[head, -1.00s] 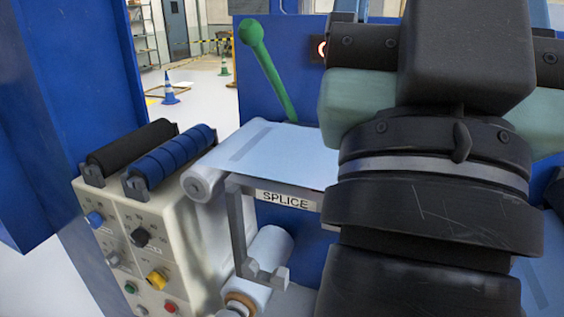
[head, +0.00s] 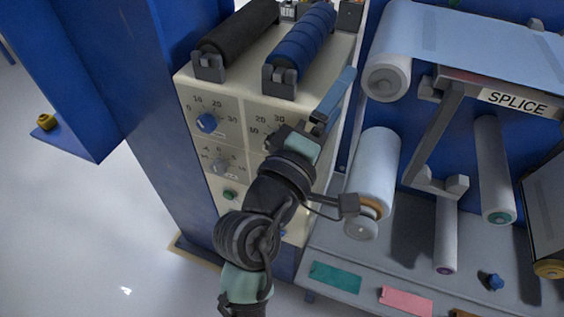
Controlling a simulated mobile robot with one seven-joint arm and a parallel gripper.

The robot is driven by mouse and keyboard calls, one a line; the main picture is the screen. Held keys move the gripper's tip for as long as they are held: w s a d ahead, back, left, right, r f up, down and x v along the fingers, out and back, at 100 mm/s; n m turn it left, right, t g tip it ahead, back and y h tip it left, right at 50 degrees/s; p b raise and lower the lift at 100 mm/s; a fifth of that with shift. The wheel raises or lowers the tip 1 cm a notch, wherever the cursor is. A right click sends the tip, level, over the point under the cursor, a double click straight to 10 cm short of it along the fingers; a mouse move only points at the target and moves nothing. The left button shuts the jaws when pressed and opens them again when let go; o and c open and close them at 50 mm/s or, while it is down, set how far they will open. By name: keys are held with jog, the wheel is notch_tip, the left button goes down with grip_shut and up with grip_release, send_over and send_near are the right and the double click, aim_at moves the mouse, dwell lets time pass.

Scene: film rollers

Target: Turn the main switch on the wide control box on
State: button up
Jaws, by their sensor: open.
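The cream control box (head: 230,187) stands left of centre in the head view, its front face set with dials and buttons. My arm crosses the right half of this face and hides the controls there. I cannot pick out a main switch. My gripper (head: 316,122) is in front of the box's upper right edge, partly hidden by my wrist. It is open, and nothing shows in it.
A black roller (head: 238,35) and a blue ribbed roller (head: 302,42) lie on the box top. A blue post (head: 150,130) stands at left.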

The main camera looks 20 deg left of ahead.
jog(key=s+a+f+n+y+b, duration=0.1)
jog(key=s+a+f+n, duration=0.25)
jog(key=f+n, duration=0.45)
jog(key=s+a+f+n+g+y, duration=0.1)
jog(key=s+a+f+n, duration=0.35)
jog(key=f, duration=0.65)
jog(key=s+a+f+n+y+b, duration=0.1)
jog(key=s+a+f+n+y, duration=0.1)
jog(key=s+f+n, duration=0.5)
jog(key=w+f+n, duration=0.1)
jog(key=w+f, duration=0.1)
jog(key=w, duration=1.2)
jog(key=shift+w+f+n, duration=0.15)
jog(key=shift+n, duration=0.2)
jog(key=c, duration=1.4)
